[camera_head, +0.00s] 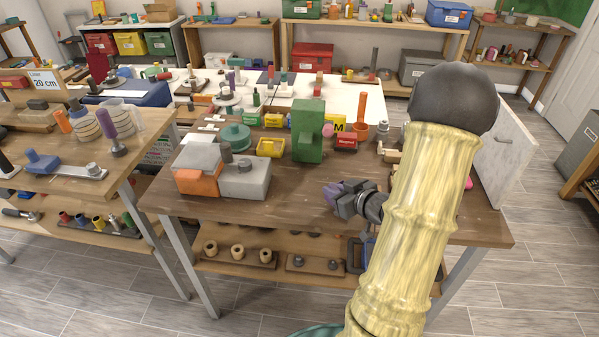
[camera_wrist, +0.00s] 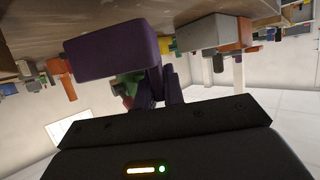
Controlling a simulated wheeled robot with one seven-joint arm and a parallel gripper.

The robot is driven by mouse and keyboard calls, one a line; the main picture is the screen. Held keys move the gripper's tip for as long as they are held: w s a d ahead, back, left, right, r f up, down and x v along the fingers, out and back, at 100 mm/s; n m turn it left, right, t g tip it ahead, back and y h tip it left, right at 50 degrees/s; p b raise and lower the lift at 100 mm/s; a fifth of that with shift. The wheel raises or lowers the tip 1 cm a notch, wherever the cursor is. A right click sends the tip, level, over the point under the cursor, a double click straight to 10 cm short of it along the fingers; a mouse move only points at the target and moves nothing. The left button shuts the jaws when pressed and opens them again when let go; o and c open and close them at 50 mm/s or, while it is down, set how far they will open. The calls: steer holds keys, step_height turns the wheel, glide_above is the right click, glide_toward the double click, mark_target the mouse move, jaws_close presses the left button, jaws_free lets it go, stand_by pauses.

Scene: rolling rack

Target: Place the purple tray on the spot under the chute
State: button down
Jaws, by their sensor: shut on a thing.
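My gripper (camera_head: 345,199) is low over the front of the middle wooden table, right of the grey block. It is shut on the purple tray (camera_head: 332,193), of which only a small part shows in the head view. In the wrist view the tray (camera_wrist: 110,54) is a dark purple block at the fingers. I cannot tell whether the tray touches the tabletop. An upright green block-like fixture (camera_head: 308,130) stands behind the gripper; I cannot tell whether it is the chute. The spot under the chute is not clearly visible.
A grey block (camera_head: 245,180) and an orange block (camera_head: 199,182) stand left of my gripper. A yellow bin (camera_head: 270,147) and a red box (camera_head: 346,142) stand behind. A pale upright panel (camera_head: 492,165) bounds the table's right end. The front tabletop strip is mostly clear.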

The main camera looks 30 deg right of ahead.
steer(key=w+a, duration=0.1)
steer(key=w, duration=0.4)
steer(key=w+a+p, duration=0.1)
steer(key=w, duration=0.4)
steer(key=w+a+p, duration=0.1)
steer(key=w, duration=0.4)
steer(key=shift+w, duration=0.3)
steer(key=shift+w, duration=0.15)
steer(key=shift+w+a+f+p, duration=0.1)
steer(key=shift+w+a+p, duration=0.05)
steer(key=shift+w+p, duration=0.2)
steer(key=shift+f, duration=1.65)
steer(key=shift+f, duration=0.2)
steer(key=c, duration=1.5)
jaws_free()
steer(key=shift+r, duration=0.1)
